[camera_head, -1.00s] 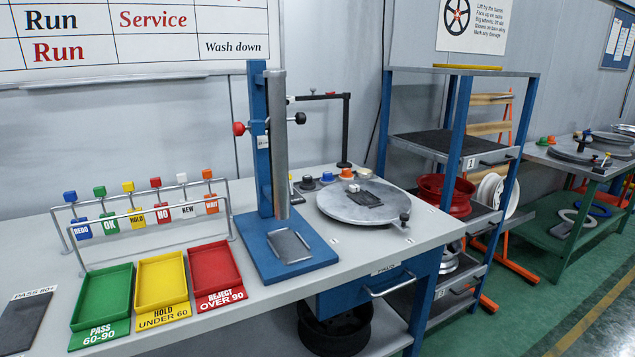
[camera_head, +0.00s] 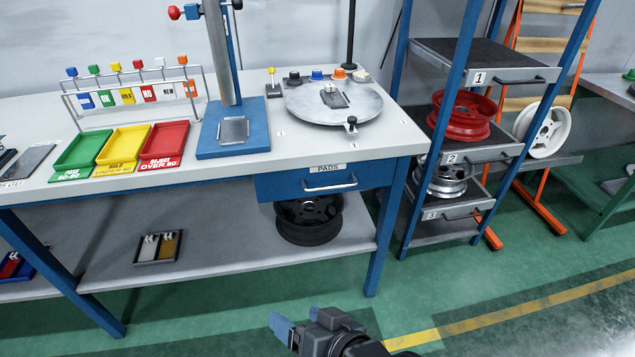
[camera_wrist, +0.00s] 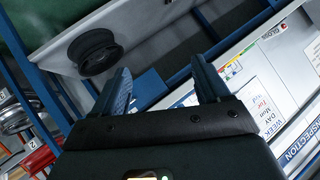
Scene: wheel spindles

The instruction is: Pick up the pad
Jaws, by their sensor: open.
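A small dark grey pad (camera_head: 334,100) lies on the round grey turntable (camera_head: 300,108) on the bench, with a small white piece beside or on it. A flat grey plate or tray (camera_head: 234,130) sits on the blue base of the press-like stand (camera_head: 205,148); I cannot tell if it holds a pad. A blue drawer labelled PADS (camera_head: 275,187) is shut below the bench top. My gripper (camera_head: 298,324) is low in front of the bench, well away from the turntable. In the wrist view its blue fingers (camera_wrist: 163,84) are apart with nothing between them.
Green, yellow (camera_head: 124,147) and red trays stand on the bench's left side, before a tag rack. A shelf rack (camera_head: 476,55) with a red wheel (camera_head: 461,115) stands at right. A dark wheel (camera_head: 308,217) is on the lower shelf. The green floor ahead is clear.

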